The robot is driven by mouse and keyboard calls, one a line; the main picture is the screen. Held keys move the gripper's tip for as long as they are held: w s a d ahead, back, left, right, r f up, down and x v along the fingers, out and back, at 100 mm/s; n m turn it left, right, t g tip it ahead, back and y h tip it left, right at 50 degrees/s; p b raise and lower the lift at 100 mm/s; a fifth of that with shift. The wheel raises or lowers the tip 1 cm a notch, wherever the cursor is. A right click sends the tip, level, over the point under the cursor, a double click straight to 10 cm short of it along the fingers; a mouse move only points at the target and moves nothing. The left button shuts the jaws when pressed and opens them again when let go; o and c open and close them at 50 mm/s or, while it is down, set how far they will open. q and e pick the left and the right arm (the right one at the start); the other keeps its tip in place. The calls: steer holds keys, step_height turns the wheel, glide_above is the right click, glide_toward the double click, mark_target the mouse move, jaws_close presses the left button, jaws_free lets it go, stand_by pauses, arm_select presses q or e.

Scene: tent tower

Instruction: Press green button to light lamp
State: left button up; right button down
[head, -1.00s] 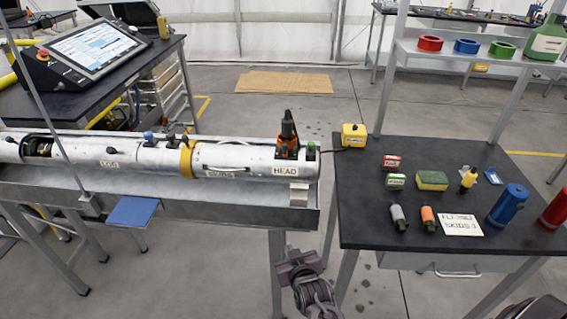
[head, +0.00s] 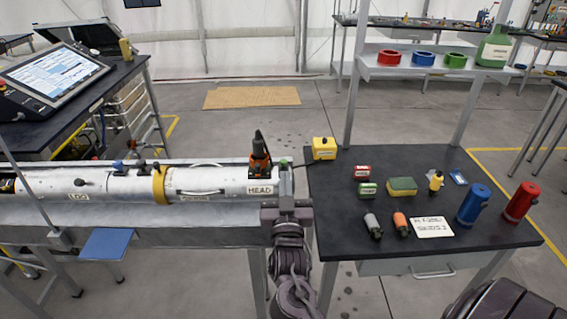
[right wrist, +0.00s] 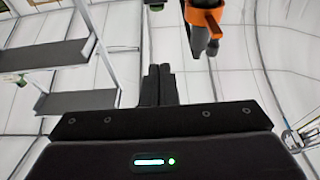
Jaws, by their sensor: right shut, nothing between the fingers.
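A silver tube marked HEAD (head: 232,180) lies in a metal trough. An orange and black device (head: 260,158) stands upright on its right end and also shows in the right wrist view (right wrist: 205,18). A small green-topped piece (head: 284,165) sits beside it at the tube's end; I cannot tell for sure that it is the green button. I cannot make out a lit lamp. My right gripper (head: 286,206) is shut and empty in front of the tube's right end, hiding part of it. Its closed fingers show in the right wrist view (right wrist: 157,82). My left gripper is out of view.
A black table (head: 335,215) stands to the right with a yellow box (head: 324,148), a sponge (head: 402,186), a blue cylinder (head: 473,204), a red cylinder (head: 521,202) and small items. A shelf upright rises behind. A blue plate (head: 107,243) sticks out from the trough's front.

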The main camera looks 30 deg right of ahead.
steer(key=shift+w, duration=0.1)
step_height(320, 180, up, 3)
steer(key=p, duration=0.4)
glide_above(284, 163)
steer(key=shift+s+a+f, duration=0.1)
steer(key=shift+s+a, duration=0.1)
steer(key=shift+a, duration=0.05)
steer(key=f, duration=0.3)
steer(key=shift+s+a, duration=0.15)
steer(key=shift+s, duration=0.05)
steer(key=shift+s+f, duration=0.1)
steer(key=shift+f, duration=0.5)
